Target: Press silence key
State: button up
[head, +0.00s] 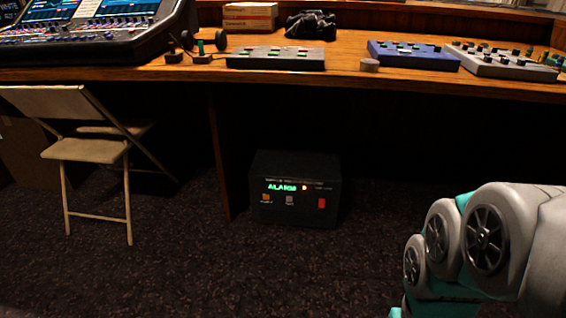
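A black box (295,213) stands on the carpet under the wooden desk. Its front panel has a green lit display reading "ALARM" (282,187) with a small light beside it. Below are an orange key (266,198) at the left, a grey key (290,200) in the middle and a red switch (322,203) at the right. The small labels are too blurred to read, so I cannot tell which is the silence key. My arm shows at the lower right, apart from the box. My gripper is out of view.
A folding chair (86,150) stands left of the box. A wooden desk support (220,150) is just left of the box. The desk (345,72) overhangs it, carrying a mixing console (90,42) and several control boxes. The carpet (240,275) before the box is clear.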

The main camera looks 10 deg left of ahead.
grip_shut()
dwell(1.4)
